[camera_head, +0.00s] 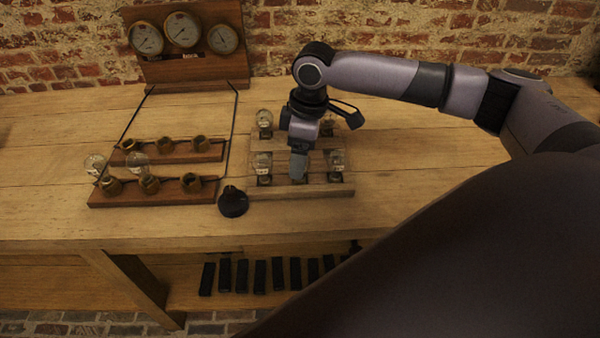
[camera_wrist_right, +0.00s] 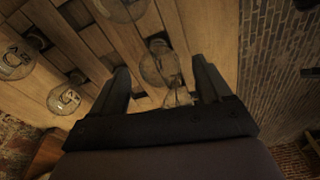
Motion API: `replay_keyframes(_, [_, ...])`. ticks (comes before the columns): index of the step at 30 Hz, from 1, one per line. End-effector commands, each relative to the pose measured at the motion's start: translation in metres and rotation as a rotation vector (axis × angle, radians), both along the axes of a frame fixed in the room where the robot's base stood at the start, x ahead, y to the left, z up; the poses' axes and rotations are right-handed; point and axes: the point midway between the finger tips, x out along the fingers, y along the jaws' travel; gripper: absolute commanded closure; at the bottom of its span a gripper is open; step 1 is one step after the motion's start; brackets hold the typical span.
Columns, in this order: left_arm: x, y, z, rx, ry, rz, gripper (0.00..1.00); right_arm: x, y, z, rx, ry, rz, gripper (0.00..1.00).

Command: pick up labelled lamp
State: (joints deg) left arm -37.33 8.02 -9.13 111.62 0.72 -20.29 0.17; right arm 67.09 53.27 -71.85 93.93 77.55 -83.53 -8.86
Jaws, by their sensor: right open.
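Clear glass lamps stand in a wooden rack (camera_head: 318,192) on the bench. A front left lamp (camera_head: 262,162) and a front right lamp (camera_head: 337,160) have pale marks low down. A back left lamp (camera_head: 265,121) also shows. My right gripper (camera_head: 298,168) points down over the middle of the rack and hides part of it. In the right wrist view its open fingers (camera_wrist_right: 160,76) have a glass lamp (camera_wrist_right: 159,66) between them in the picture; I cannot tell its depth. My left gripper is not in view.
Two wooden strips with brass sockets (camera_head: 149,184) stand left of the rack, with two glass lamps (camera_head: 95,163) on the front one. A black knob (camera_head: 233,202) sits between. A gauge board (camera_head: 190,60) stands behind. Dark blocks (camera_head: 242,275) line the shelf below.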

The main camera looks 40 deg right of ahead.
Motion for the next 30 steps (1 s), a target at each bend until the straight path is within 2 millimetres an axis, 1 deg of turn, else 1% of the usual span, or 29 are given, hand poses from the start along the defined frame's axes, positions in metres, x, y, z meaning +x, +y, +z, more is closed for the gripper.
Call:
replay_keyframes(1, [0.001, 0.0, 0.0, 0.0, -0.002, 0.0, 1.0, 0.0, 0.0, 0.0, 0.0, 0.0, 0.0, 0.29])
replay_keyframes(2, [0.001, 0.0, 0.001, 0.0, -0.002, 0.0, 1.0, 0.0, 0.0, 0.0, 0.0, 0.0, 0.0, 0.38])
replay_keyframes(3, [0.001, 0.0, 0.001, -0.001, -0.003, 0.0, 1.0, 0.0, 0.0, 0.0, 0.0, 0.0, 0.0, 0.52])
replay_keyframes(5, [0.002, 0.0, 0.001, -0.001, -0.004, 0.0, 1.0, 0.0, 0.0, 0.0, 0.001, 0.001, 0.0, 0.71])
replay_keyframes(6, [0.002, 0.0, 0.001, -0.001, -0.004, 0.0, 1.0, 0.0, 0.0, 0.0, 0.001, 0.001, 0.0, 0.84])
replay_keyframes(7, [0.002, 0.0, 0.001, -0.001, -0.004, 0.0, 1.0, 0.0, 0.0, 0.0, 0.001, 0.001, 0.0, 0.89])
replay_keyframes(16, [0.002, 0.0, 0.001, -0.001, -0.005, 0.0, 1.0, 0.0, 0.0, 0.001, 0.001, -0.001, 0.0, 0.89])
replay_keyframes(20, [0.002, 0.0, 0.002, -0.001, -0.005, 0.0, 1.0, 0.0, 0.0, 0.005, 0.001, -0.001, 0.0, 0.89])
replay_keyframes(23, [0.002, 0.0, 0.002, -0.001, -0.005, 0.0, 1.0, 0.0, 0.0, 0.014, 0.001, -0.001, 0.0, 0.89])
replay_keyframes(26, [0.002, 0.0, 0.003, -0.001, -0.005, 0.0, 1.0, 0.001, 0.0, 0.029, 0.001, -0.003, 0.001, 0.89])
replay_keyframes(29, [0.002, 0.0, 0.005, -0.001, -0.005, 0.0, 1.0, 0.001, 0.001, 0.051, 0.002, -0.005, 0.001, 0.89])
replay_keyframes(30, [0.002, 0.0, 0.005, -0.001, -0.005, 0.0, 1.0, 0.001, 0.001, 0.063, 0.003, -0.006, 0.001, 0.89])
